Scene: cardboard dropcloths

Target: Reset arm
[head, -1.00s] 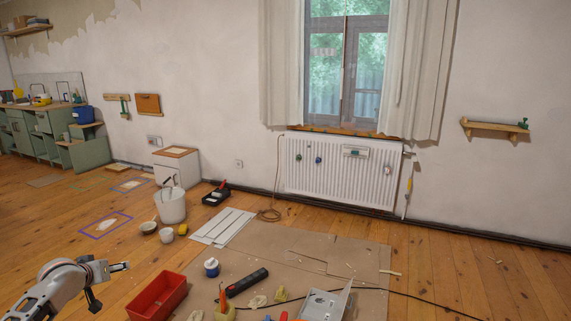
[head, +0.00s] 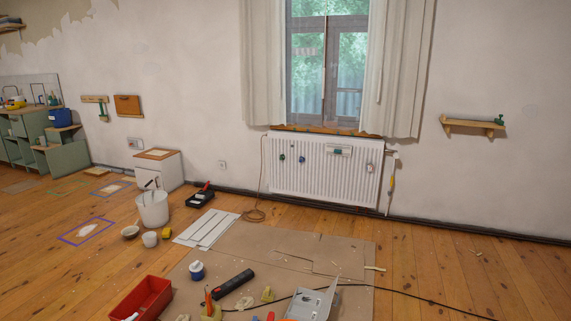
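Neither of my grippers nor any part of my arms shows in the head view now. The floor at lower left, in front of the purple outlined rectangle (head: 88,230), is bare. Whether either gripper is open or shut is out of sight.
A red bin (head: 143,300), a black tool (head: 233,284), a blue-lidded jar (head: 197,271) and a metal box (head: 312,303) sit on or beside cardboard (head: 330,250). A white bucket (head: 153,209) and a black tray (head: 200,199) stand behind. A cable (head: 420,299) crosses the right floor, otherwise mostly clear.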

